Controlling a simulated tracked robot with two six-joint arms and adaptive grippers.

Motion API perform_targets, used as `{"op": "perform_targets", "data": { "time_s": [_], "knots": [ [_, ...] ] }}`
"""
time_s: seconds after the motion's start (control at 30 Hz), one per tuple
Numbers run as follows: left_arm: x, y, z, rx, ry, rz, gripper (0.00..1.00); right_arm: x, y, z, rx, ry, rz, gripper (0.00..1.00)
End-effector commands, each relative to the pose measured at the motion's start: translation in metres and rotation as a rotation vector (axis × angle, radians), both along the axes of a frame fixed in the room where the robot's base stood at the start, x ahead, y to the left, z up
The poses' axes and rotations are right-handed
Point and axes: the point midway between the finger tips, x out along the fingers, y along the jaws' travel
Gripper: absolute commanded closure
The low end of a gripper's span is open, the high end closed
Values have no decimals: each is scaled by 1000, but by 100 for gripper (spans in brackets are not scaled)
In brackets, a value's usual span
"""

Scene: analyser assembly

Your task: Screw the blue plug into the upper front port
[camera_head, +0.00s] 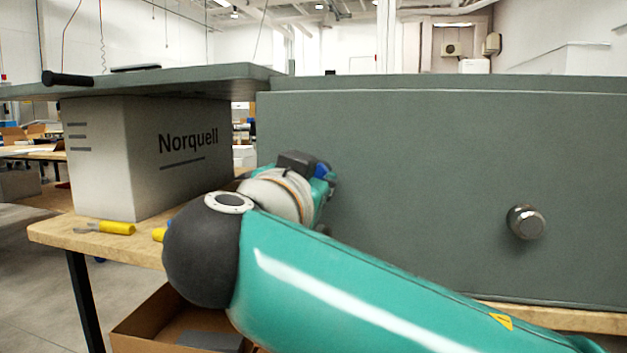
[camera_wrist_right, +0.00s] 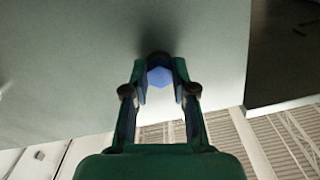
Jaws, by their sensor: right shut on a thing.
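The blue plug (camera_wrist_right: 160,77) shows in the right wrist view as a blue hexagonal head between the fingertips. My right gripper (camera_wrist_right: 160,85) is shut on it, one finger on each side. Just beyond the plug is a dark round spot (camera_wrist_right: 157,57) on the grey panel, in line with it; I cannot tell how far the plug is in a port there. In the head view my right gripper (camera_head: 327,180) is up against the front of the large grey analyser panel (camera_head: 430,150), partly hidden by its own wrist. My left gripper is not in view.
A round metal fitting (camera_head: 526,222) sticks out of the panel at the right. A box marked Norquell (camera_head: 150,180) stands on the wooden table (camera_head: 60,232), under a grey lid. A yellow-handled tool (camera_head: 105,228) lies at the table edge. An open cardboard box (camera_head: 150,315) is below.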

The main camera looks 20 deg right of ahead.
Motion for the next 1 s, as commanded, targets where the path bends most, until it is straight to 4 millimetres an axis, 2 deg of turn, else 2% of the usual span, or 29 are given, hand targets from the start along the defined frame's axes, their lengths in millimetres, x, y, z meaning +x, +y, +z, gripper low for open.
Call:
{"op": "perform_targets", "data": {
  "time_s": [0.03, 0.4, 0.6, 0.63, 0.8, 1.0],
  "knots": [
    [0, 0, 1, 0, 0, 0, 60, 0, 0, 5, 18, -27, 5, 100],
    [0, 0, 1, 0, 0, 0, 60, 1, 2, 6, 398, -282, 7, 100],
    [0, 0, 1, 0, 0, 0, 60, 1, 2, 6, 444, -314, 6, 100],
    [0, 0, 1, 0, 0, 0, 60, 1, 2, 6, 444, -314, 6, 72],
    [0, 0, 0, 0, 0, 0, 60, 1, 2, 4, 442, -309, 6, 45],
    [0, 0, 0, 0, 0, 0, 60, 1, 2, 3, 441, -305, 3, 45]
  ]
}}
